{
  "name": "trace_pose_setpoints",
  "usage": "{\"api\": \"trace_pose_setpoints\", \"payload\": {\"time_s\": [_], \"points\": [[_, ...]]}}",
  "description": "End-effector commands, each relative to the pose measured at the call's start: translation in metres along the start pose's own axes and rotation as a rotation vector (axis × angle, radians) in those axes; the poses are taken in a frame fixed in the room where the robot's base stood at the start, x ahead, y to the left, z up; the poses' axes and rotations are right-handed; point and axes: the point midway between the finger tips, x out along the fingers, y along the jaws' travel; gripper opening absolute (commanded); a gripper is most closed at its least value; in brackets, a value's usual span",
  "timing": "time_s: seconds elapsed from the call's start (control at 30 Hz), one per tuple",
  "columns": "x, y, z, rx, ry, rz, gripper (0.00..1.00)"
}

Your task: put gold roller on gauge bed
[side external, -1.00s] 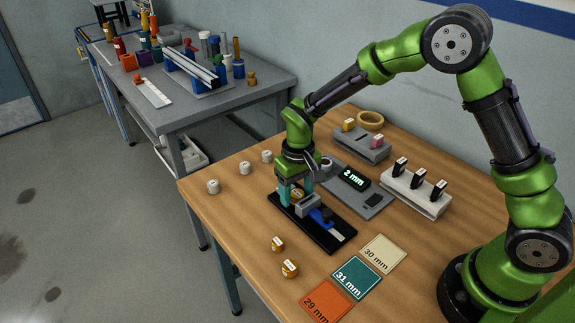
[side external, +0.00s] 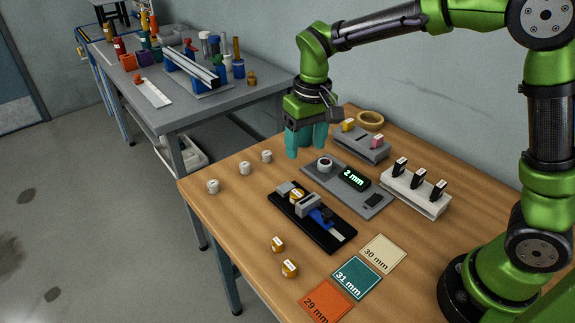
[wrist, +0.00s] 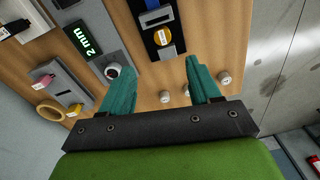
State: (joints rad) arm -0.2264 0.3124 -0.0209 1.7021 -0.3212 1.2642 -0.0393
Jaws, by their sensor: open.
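A gold roller (side external: 297,195) with a white label sits on the gauge bed (side external: 318,222), a black base with grey jaws and a blue slider. It also shows in the wrist view (wrist: 163,37), lying between the grey jaw and the bed's end. Two more gold rollers stand on the table in front, one nearer the gauge (side external: 278,244) and one closer to the cards (side external: 289,267). My gripper (side external: 305,148) is raised above the table behind the gauge bed. Its teal fingers are open and empty, and also show in the wrist view (wrist: 160,80).
Several white rollers (side external: 245,168) stand along the table's left edge. Behind the gauge are a grey "2 mm" display unit (side external: 355,178), a grey block with yellow and pink pieces (side external: 362,143), and a white rack (side external: 415,192). Size cards (side external: 356,277) lie in front.

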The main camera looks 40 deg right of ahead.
Motion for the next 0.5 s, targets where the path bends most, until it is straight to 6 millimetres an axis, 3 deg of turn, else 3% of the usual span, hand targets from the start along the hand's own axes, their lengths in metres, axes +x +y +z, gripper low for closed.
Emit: {"api": "trace_pose_setpoints", "payload": {"time_s": [0.03,0.2,0.33,0.5], "points": [[-0.018,0.008,0.009,0.017,0.039,-0.024,0.62],[-0.065,0.034,0.055,0.08,0.181,-0.116,0.62],[-0.086,0.052,0.095,0.128,0.297,-0.179,0.62],[-0.095,0.068,0.139,0.183,0.434,-0.24,0.62]]}}
